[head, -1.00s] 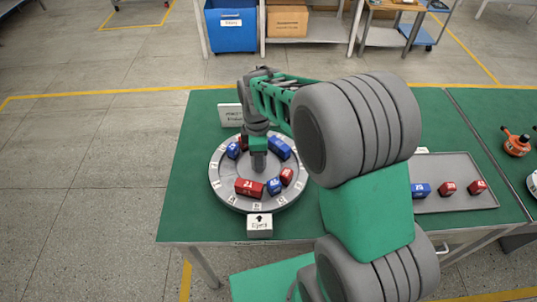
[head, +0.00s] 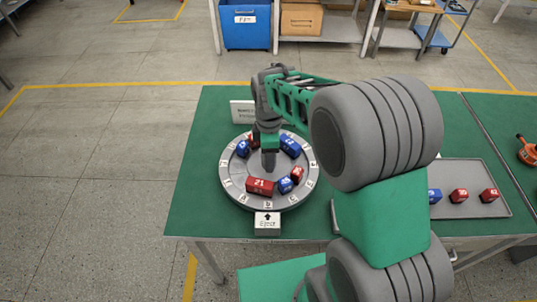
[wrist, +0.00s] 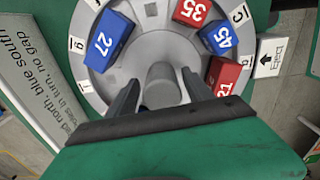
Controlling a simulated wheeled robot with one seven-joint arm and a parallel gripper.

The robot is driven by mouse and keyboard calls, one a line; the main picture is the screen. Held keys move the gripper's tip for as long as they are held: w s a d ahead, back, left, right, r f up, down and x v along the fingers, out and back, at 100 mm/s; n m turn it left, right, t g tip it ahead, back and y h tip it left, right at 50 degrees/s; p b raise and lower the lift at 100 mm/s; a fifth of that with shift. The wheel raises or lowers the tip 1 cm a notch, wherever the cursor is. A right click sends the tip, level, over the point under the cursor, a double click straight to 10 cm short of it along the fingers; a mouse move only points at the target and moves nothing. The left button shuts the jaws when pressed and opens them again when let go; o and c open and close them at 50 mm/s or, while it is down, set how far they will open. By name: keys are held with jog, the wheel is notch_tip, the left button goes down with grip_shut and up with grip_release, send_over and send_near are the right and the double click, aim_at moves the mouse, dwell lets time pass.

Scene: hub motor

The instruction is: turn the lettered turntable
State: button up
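The grey lettered turntable (head: 231,187) lies on the green bench, with letter tiles around its rim. It carries several numbered red and blue blocks, including red 21 (head: 260,187) and blue 45 (head: 285,185). My gripper (head: 269,165) points down over the turntable's middle. In the wrist view, its two fingers (wrist: 160,88) stand apart on either side of a grey central post (wrist: 162,75), with a gap visible on the left; right-side contact is unclear.
A white sign (head: 242,111) stands behind the turntable. A grey tray (head: 478,208) with red and blue blocks lies to the right, partly hidden by my arm. An orange object (head: 528,150) sits at the far right. Bench left of the turntable is clear.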

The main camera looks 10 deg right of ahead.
notch_tip(320, 180, up, 8)
jog(key=shift+f+b, duration=0.1)
jog(key=shift+b, duration=0.3)
dwell(0.6)
